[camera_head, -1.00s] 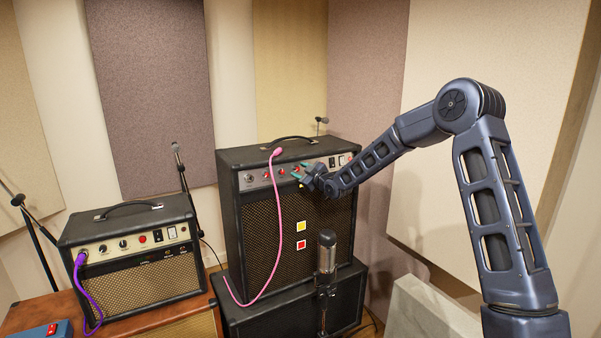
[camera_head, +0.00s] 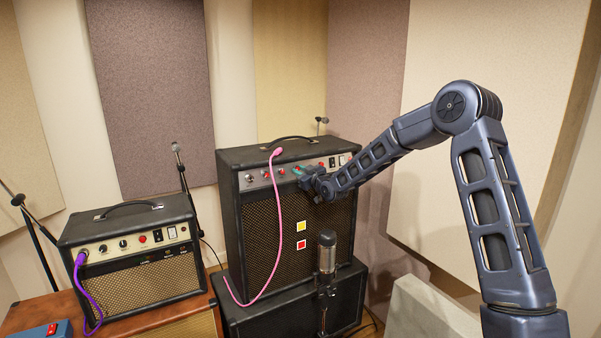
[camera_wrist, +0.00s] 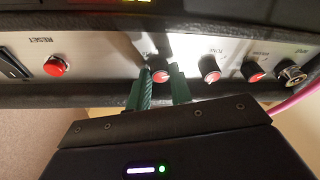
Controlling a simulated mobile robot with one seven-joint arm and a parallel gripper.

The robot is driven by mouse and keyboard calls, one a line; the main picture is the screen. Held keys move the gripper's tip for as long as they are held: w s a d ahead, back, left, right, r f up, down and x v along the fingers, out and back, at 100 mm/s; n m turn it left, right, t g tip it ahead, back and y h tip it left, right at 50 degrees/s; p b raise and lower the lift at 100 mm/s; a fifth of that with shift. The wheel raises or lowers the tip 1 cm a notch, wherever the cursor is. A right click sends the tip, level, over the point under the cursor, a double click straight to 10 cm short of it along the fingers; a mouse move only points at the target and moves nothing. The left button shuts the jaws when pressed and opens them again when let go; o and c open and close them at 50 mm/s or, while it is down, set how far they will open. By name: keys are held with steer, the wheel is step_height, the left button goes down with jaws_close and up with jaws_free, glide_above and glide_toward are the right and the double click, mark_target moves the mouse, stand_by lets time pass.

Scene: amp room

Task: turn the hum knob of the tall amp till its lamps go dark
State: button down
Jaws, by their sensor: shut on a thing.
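The tall amp (camera_head: 262,228) stands at the centre in the head view, with a silver control panel along its upper front. My gripper (camera_wrist: 163,88) has green fingers on either side of a red-capped knob (camera_wrist: 161,75) in the wrist view and is shut on it. This knob's label is hidden, so I cannot read whether it says hum. Small red and yellow-green glows (camera_wrist: 132,1) show at the top edge of the wrist view, which sees the panel upside down; they look like lit lamps, partly cut off.
A red reset button (camera_wrist: 57,66) is on the other side. A microphone (camera_head: 327,252) stands before the amp; a smaller amp (camera_head: 130,245) is at left.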

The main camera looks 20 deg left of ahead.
steer(key=shift+m, duration=0.7)
steer(key=c, duration=1.3)
jaws_free()
steer(key=shift+o, duration=0.2)
steer(key=v, duration=1.1)
steer(key=shift+a+f, duration=0.1)
steer(key=shift+f, duration=0.05)
